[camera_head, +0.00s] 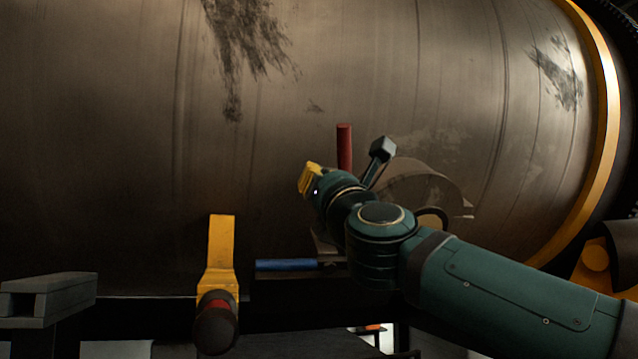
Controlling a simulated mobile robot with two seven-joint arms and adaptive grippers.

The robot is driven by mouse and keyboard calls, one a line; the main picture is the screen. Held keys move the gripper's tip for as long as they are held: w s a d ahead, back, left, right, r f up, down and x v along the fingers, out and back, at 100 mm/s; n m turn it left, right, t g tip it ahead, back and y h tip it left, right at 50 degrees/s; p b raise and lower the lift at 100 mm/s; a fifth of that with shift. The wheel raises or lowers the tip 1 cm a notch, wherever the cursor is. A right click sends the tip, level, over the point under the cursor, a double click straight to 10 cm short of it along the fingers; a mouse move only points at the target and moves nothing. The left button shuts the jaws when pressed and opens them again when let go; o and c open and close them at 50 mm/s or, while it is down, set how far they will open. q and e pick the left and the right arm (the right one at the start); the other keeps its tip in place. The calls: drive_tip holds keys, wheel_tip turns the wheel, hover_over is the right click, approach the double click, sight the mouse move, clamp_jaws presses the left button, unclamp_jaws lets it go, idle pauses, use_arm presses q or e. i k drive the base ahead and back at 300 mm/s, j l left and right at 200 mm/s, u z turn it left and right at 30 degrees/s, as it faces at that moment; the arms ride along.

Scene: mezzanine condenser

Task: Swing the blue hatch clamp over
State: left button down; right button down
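The blue hatch clamp (287,265) is a short blue bar that lies level, low on the front of the big metal drum. Its right end meets a dark metal part beside my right arm. My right gripper (310,181), with yellow finger pads, is up and slightly right of the blue bar, apart from it. Its fingers are seen from behind and the side, so their opening is unclear. A round hatch (425,180) on the drum is partly hidden behind my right arm. A red bar (344,148) stands upright just above my gripper. My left gripper is not in view.
The drum (120,130) fills the background. A yellow bracket (221,245) with a dark rounded end (216,325) stands left of the blue bar. A grey block (48,297) is at lower left. A yellow ring (605,100) circles the drum's right end.

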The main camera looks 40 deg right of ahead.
sight(329, 265)
drive_tip(key=k+j, duration=0.25)
drive_tip(key=k, duration=0.2)
drive_tip(key=k+j, duration=0.2)
drive_tip(key=k, duration=0.3)
